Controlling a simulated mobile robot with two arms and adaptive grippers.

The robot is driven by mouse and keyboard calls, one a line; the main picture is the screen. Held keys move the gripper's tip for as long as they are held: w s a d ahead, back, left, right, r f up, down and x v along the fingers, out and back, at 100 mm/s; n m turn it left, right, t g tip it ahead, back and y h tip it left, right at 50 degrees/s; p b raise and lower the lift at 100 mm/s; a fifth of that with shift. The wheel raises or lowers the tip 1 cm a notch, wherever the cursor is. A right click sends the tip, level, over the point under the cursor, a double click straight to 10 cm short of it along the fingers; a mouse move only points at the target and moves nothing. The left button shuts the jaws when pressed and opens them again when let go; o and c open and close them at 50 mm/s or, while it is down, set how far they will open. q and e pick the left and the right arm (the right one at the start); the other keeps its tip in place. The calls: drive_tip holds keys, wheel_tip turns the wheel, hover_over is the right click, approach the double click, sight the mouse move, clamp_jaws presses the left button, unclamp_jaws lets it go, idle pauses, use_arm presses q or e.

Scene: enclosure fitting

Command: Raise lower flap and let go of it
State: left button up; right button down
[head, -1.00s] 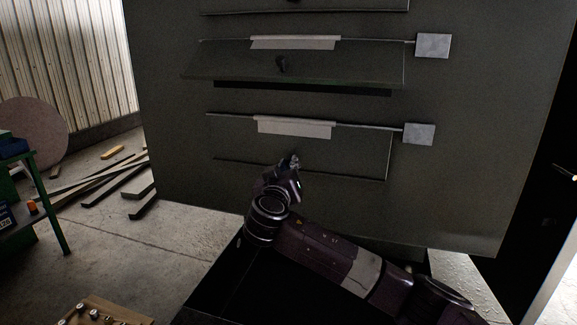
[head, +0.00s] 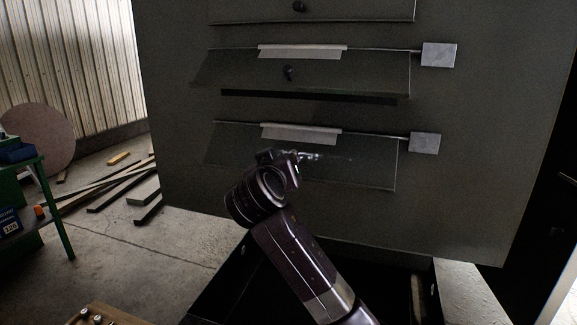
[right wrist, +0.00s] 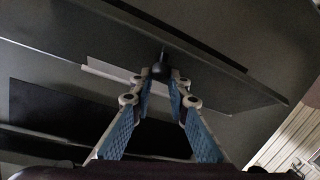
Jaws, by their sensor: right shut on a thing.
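The lower flap (head: 350,165) is a dark panel hung under a pale hinge strip (head: 300,133) on the big dark cabinet front. Its bottom edge stands out a little from the front, so it is tilted slightly open. My right gripper (head: 312,156) is at the flap's upper middle. In the right wrist view, its two blue-padded fingers (right wrist: 160,80) are closed around a dark round knob (right wrist: 162,65) on the flap (right wrist: 225,75). The knob is mostly hidden in the head view. My left gripper is not in view.
A middle flap (head: 340,75) above also slopes outward, with a dark slot (head: 310,97) below it. Grey plates (head: 424,143) sit right of the hinges. A green workbench (head: 45,195) and loose planks (head: 120,185) lie to the left. Open floor (head: 170,250) shows between.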

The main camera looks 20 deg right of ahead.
drive_tip(key=shift+g, duration=0.5)
drive_tip(key=r+p, duration=0.2)
drive_tip(key=r, duration=0.1)
drive_tip(key=r+p, duration=0.1)
drive_tip(key=r, duration=0.1)
drive_tip(key=shift+s+a+r+p, duration=0.1)
drive_tip(key=shift+s+p, duration=0.2)
drive_tip(key=shift+p, duration=0.1)
drive_tip(key=shift+y, duration=0.3)
drive_tip(key=c, duration=1.9)
unclamp_jaws()
drive_tip(key=shift+f, duration=0.2)
drive_tip(key=shift+c, duration=0.2)
drive_tip(key=shift+o, duration=0.3)
drive_tip(key=shift+d+f, duration=0.15)
drive_tip(key=shift+d, duration=0.2)
drive_tip(key=v, duration=1.2)
